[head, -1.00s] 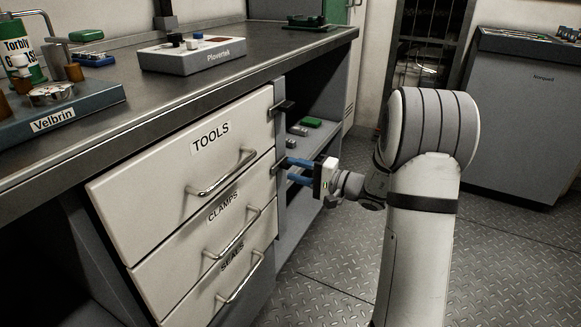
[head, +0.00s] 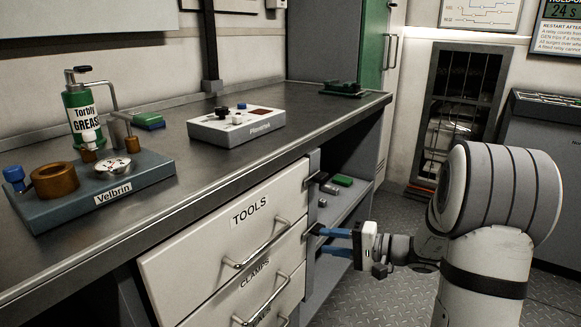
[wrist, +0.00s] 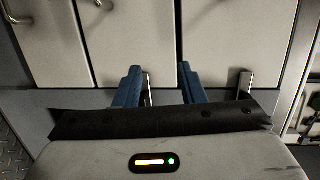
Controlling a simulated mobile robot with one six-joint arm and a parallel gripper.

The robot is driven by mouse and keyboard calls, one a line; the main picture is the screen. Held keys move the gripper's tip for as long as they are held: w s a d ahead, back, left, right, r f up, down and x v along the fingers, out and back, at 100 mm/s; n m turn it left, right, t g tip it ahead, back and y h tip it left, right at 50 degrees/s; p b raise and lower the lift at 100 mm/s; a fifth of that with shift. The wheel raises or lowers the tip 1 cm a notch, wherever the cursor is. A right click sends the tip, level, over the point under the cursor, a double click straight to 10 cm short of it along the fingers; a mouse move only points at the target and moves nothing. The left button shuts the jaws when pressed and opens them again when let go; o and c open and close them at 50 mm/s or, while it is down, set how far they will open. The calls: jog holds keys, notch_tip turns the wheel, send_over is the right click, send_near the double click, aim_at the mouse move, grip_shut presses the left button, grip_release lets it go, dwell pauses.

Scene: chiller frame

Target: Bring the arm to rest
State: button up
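My gripper (head: 322,241) has two blue fingers that stand apart with nothing between them. In the head view it is beside the right end of the drawer fronts, about level with the lower part of the TOOLS drawer (head: 232,238). My arm reaches to it from the right. In the wrist view the gripper (wrist: 160,70) points at the pale drawer fronts (wrist: 225,45). I cannot tell whether the fingertips touch the cabinet.
The CLAMPS drawer (head: 232,300) is below TOOLS; both look closed, with bar handles sticking out. An open shelf (head: 345,208) holds small parts. The bench top (head: 215,155) carries a Velbrin block (head: 60,212) and a Plovertek box (head: 238,128). Patterned floor (head: 390,207) lies beyond.

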jog(key=s+a+r+n+g+h+p, duration=0.2)
jog(key=s+a+r+g+h+p, duration=0.15)
jog(key=s+r+p, duration=0.5)
jog(key=s+a+r+n+g+h+p, duration=0.2)
jog(key=s+a+r+g+p, duration=0.15)
jog(key=s+r+p, duration=0.45)
jog(key=s+d+r+n+t+h+p, duration=0.1)
jog(key=s+d+r+h+p, duration=0.2)
jog(key=r+p, duration=0.4)
jog(key=s+d+r+n+h+p, duration=0.1)
jog(key=s+d+r+h+p, duration=0.2)
jog(key=s+r+h+p, duration=0.2)
notch_tip(320, 180, up, 6)
jog(key=p, duration=0.3)
jog(key=shift+d+t+h, duration=0.35)
jog(key=shift+t, duration=0.05)
